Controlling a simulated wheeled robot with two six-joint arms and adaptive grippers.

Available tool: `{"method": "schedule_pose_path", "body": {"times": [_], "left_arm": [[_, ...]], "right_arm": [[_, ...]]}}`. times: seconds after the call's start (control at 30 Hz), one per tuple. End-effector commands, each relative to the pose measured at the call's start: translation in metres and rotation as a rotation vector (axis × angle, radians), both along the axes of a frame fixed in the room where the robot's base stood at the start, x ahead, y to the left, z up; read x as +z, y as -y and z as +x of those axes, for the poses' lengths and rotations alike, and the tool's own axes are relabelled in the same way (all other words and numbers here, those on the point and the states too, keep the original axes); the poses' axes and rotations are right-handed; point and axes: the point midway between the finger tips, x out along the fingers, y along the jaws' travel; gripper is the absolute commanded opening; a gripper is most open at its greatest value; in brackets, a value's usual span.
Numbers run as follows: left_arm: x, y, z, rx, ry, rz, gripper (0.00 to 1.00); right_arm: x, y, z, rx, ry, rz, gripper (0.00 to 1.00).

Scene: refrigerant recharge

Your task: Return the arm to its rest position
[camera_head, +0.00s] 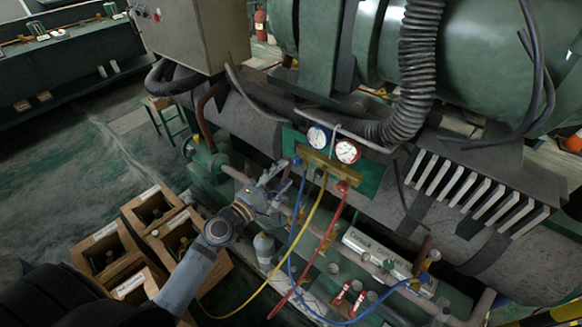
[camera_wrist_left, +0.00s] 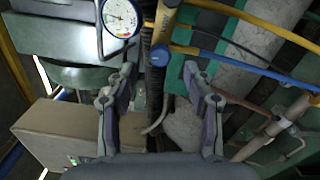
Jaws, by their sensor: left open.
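My left arm (camera_head: 190,275) reaches in from the lower left. My left gripper (camera_head: 277,180) is at the left of the gauge manifold, near its blue-hose end. In the left wrist view the two fingers (camera_wrist_left: 158,68) are spread apart with nothing held between them. The brass manifold (camera_head: 325,168) carries a blue-rimmed gauge (camera_head: 317,137) and a red-rimmed gauge (camera_head: 347,151). A gauge (camera_wrist_left: 121,17) and a blue knob (camera_wrist_left: 161,57) show just beyond the fingertips. Whether the gripper touches the manifold cannot be told. My right gripper is out of view.
Blue (camera_head: 291,240), yellow (camera_head: 311,215) and red (camera_head: 333,229) hoses hang close to the gripper. Wooden crates (camera_head: 108,255) stand beside my forearm. A grey cylinder (camera_head: 264,247) stands below the gripper. Machinery and pipes fill the right side. Floor (camera_head: 70,165) at left is open.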

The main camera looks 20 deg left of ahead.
Motion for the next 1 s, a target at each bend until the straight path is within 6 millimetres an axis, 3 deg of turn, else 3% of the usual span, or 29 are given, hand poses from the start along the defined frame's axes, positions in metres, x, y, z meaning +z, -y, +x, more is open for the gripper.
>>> {"method": "schedule_pose_path", "body": {"times": [0.53,0.63,0.67,0.77,0.87,1.0], "left_arm": [[0.0,-0.002,-0.007,0.001,0.0,0.0,0.52],[-0.012,-0.006,-0.006,0.009,-0.016,0.027,0.52],[-0.022,-0.008,-0.005,0.016,-0.028,0.053,0.52],[-0.081,-0.023,-0.006,0.045,-0.104,0.198,0.52],[-0.166,-0.044,-0.019,0.053,-0.22,0.417,0.52],[-0.282,-0.069,-0.064,-0.01,-0.39,0.731,0.52]], "right_arm": [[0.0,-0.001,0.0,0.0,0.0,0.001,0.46],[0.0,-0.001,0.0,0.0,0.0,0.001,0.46],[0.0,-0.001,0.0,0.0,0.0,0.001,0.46],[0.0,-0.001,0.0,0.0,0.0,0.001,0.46],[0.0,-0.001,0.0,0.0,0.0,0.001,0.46],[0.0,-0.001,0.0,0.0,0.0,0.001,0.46]]}}
